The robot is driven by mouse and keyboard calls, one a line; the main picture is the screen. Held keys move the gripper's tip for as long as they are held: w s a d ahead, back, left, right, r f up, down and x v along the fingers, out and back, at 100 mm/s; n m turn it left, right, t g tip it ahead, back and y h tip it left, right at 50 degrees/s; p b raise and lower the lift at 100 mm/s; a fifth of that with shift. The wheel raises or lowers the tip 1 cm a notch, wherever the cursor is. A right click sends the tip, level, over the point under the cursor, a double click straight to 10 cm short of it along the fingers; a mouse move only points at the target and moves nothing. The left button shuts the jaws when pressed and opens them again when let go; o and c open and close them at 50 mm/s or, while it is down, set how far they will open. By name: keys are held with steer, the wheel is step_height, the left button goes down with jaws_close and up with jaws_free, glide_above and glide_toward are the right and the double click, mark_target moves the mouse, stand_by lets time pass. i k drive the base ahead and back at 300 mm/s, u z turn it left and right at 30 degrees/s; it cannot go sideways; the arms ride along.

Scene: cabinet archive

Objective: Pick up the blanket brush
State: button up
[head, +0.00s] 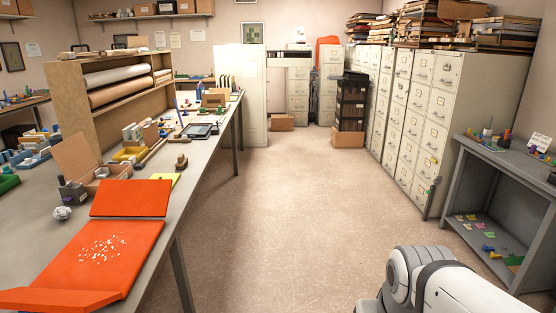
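I cannot pick out a blanket brush with certainty; the items on the tables are small at this distance. A small brown block with a raised top (181,162) stands on the long grey table (205,172) at the left, and I cannot tell whether it is a brush. My gripper is not in view. Only a white and grey part of my arm shows at the bottom right.
An orange folder-like sheet with white specks (95,255) lies on the near table. An open cardboard box (88,165) stands behind it. Filing cabinets (430,120) and a grey side table (490,165) line the right. The floor (285,215) between is clear.

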mark_target(182, 162)
steer(key=u, duration=0.2)
steer(key=i, duration=1.55)
steer(key=u, duration=0.45)
steer(key=i, duration=1.95)
steer(key=u, duration=0.3)
